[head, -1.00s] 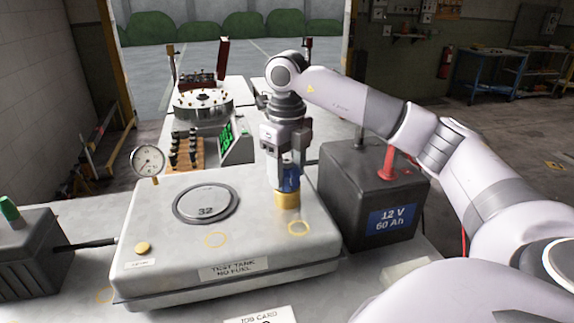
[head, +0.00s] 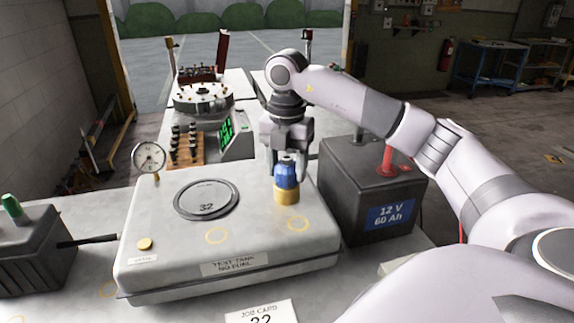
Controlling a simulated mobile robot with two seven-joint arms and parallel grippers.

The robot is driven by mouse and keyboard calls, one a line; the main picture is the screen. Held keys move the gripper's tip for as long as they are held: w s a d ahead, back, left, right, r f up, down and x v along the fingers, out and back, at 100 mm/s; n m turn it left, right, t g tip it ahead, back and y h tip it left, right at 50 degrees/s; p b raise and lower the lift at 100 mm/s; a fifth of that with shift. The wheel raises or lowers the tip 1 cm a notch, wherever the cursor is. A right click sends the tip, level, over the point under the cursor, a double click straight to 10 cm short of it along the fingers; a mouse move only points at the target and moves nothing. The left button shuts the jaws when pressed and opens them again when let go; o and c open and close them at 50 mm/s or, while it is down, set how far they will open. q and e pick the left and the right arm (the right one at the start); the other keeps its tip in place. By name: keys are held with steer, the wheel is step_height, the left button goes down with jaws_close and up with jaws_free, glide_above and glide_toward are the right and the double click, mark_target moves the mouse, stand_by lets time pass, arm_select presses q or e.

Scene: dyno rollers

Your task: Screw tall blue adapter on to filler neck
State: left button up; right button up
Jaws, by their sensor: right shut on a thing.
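The tall blue adapter (head: 286,176) stands upright over the brass-coloured filler neck (head: 286,195) on top of the grey test tank (head: 150,225). Its lower end meets the neck; I cannot tell how deeply it is threaded. My right gripper (head: 287,164) points straight down and is shut on the upper part of the adapter, with one finger on each side. The fingers partly hide the adapter's top. My left gripper is not in view.
A black 12 V battery (head: 372,195) stands close to the right of the tank. A round gauge (head: 148,158) rises at the tank's back left. A dark box with a green cap (head: 25,250) is at far left. A job card (head: 262,312) lies in front.

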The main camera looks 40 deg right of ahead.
steer(key=m, duration=0.4)
steer(key=shift+r+m, duration=0.1)
steer(key=shift+m, duration=0.2)
steer(key=m, duration=0.4)
steer(key=o, duration=1.1)
steer(key=shift+o, duration=0.2)
steer(key=shift+r, duration=3.55)
